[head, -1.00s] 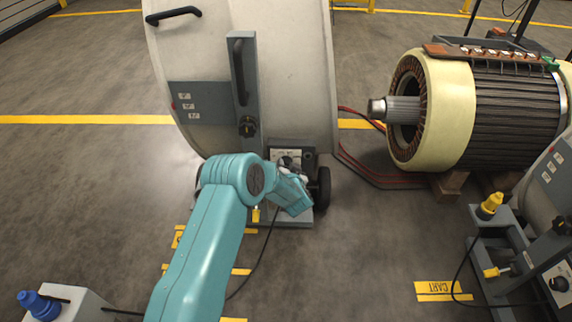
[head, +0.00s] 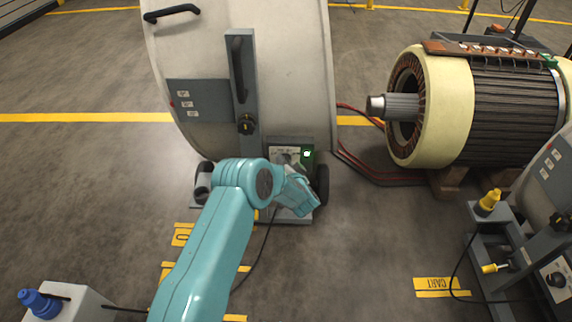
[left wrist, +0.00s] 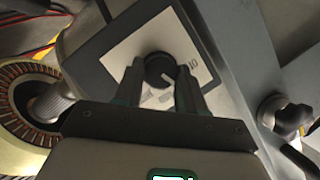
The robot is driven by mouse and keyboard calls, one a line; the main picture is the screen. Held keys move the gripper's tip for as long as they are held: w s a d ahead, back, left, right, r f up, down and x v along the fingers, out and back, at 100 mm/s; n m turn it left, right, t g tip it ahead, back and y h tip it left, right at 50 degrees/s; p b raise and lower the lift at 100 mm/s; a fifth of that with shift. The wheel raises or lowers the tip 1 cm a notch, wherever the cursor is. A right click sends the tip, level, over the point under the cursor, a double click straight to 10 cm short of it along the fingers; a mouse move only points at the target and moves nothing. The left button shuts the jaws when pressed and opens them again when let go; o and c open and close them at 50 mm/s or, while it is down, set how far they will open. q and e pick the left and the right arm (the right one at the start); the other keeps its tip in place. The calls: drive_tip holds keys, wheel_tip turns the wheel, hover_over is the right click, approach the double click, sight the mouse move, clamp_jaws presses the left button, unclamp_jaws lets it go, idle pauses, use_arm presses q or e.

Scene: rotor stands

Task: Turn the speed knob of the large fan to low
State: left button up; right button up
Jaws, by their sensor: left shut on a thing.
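The large fan (head: 275,90) is a big pale drum on a wheeled base. Its control panel, a white plate (head: 277,150), sits low at the front. In the left wrist view the plate (left wrist: 118,62) carries the round black speed knob (left wrist: 157,66) with a white pointer mark, angled toward lower right. Lettering beside the knob is only partly legible. My left gripper (left wrist: 159,82) is shut on the knob, one finger on each side. In the head view my left gripper (head: 290,172) covers much of the panel. My right gripper is not in view.
A black clamp knob (head: 247,125) is on the fan's grey upright. A cable (head: 262,250) crosses the floor.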

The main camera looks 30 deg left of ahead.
use_arm(q)
drive_tip(key=o, duration=1.1)
drive_tip(key=shift+c, duration=0.2)
drive_tip(key=p+v, duration=0.4)
drive_tip(key=v, duration=1.2)
drive_tip(key=shift+s, duration=0.15)
drive_tip(key=shift+d, duration=0.1)
